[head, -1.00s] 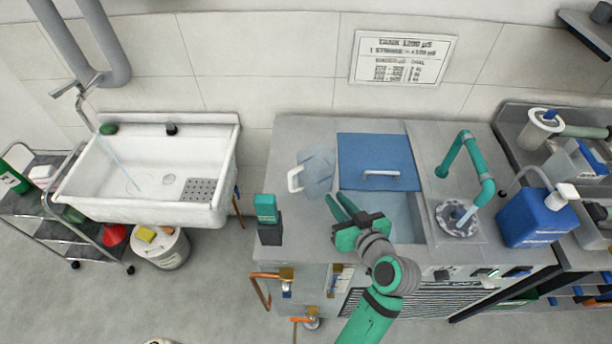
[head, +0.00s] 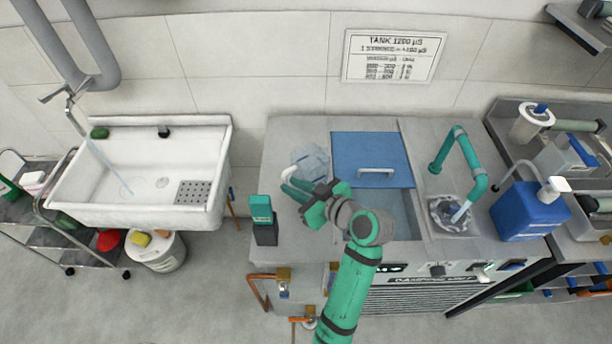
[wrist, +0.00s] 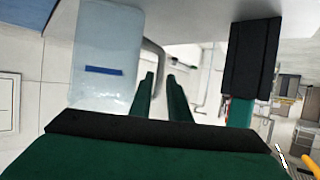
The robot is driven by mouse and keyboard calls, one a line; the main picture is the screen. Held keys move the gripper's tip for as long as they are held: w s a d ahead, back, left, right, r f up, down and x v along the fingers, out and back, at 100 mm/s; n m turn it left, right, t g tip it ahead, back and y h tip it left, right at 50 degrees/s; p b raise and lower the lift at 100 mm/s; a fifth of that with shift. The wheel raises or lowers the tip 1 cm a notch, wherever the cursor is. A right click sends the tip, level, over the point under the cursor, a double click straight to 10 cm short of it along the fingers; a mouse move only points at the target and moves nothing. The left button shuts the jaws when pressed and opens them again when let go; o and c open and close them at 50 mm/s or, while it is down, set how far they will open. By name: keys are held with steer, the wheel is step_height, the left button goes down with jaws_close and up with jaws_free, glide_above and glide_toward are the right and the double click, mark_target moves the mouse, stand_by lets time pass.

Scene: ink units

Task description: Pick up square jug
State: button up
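The square jug (head: 311,160) is translucent and pale blue, standing on the grey counter left of the blue lid. Its curved handle is on its left side, partly hidden by my fingers in the head view. My gripper (head: 286,182) is at the front left of the jug, with its two green fingers apart and nothing held. In the wrist view the jug (wrist: 108,45), with a dark blue stripe, is left of the fingers (wrist: 160,78). The grey handle (wrist: 155,58) shows just beyond the fingertips, in line with the gap; I cannot tell whether they touch.
A green and black device (head: 262,218) stands close by at the counter's front left; it is large at right in the wrist view (wrist: 250,60). A blue lid (head: 372,150) covers part of the tank. A teal pipe (head: 467,165) and blue canister (head: 530,212) stand right.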

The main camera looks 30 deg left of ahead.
mark_target(285, 182)
steer(key=shift+x, duration=1.95)
steer(key=shift+r, duration=0.1)
steer(key=shift+c, duration=0.6)
jaws_close()
steer(key=shift+r, duration=0.1)
